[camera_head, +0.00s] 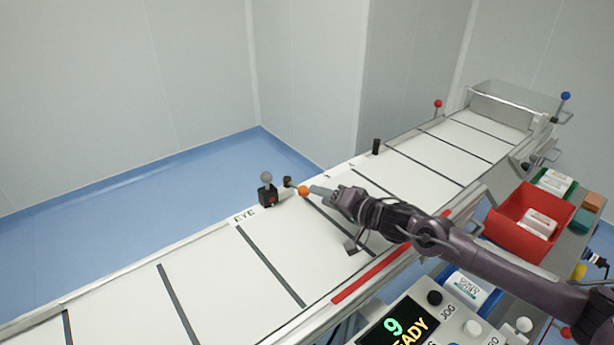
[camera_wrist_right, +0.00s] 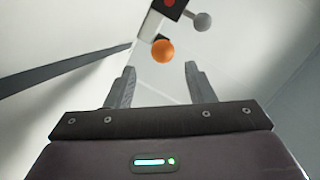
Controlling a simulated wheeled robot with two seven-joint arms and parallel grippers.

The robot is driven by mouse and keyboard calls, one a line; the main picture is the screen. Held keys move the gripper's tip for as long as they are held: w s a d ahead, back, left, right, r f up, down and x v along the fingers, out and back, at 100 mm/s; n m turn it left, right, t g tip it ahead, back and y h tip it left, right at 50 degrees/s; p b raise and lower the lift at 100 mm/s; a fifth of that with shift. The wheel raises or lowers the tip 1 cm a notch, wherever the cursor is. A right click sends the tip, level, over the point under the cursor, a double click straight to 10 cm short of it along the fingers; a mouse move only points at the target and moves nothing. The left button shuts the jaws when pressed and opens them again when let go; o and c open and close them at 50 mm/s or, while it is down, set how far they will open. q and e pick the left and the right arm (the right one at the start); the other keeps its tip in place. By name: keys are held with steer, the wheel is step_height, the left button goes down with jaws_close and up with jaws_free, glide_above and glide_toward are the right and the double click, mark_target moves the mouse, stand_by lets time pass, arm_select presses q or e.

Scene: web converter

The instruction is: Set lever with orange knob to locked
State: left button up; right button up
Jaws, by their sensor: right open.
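The lever's orange knob (camera_head: 303,190) is above the far edge of the white conveyor bed, on a short arm by a dark pivot post (camera_head: 288,182). Whether a finger touches the knob cannot be told. My left gripper is not in view.
A grey-knobbed lever on a black block (camera_head: 266,195) stands just left of the orange knob. A black post (camera_head: 376,146) stands further along the far edge. A red bin (camera_head: 510,225) and a control panel (camera_head: 405,325) are on the near side. The belt at left is clear.

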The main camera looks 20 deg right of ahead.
mark_target(304, 191)
steer(key=shift+w+a+r, duration=0.1)
steer(key=shift+w+a, duration=0.5)
steer(key=shift+a, duration=0.2)
steer(key=x, duration=0.2)
steer(key=shift+w+a, duration=0.15)
steer(key=shift+w, duration=0.15)
steer(key=shift+f+x, duration=0.25)
steer(key=shift+x, duration=0.95)
steer(key=c, duration=0.4)
steer(key=shift+c, duration=1.3)
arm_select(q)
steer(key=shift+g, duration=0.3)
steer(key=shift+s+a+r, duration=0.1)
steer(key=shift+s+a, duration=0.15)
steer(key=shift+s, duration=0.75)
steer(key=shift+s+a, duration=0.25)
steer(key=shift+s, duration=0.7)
arm_select(e)
jaws_close()
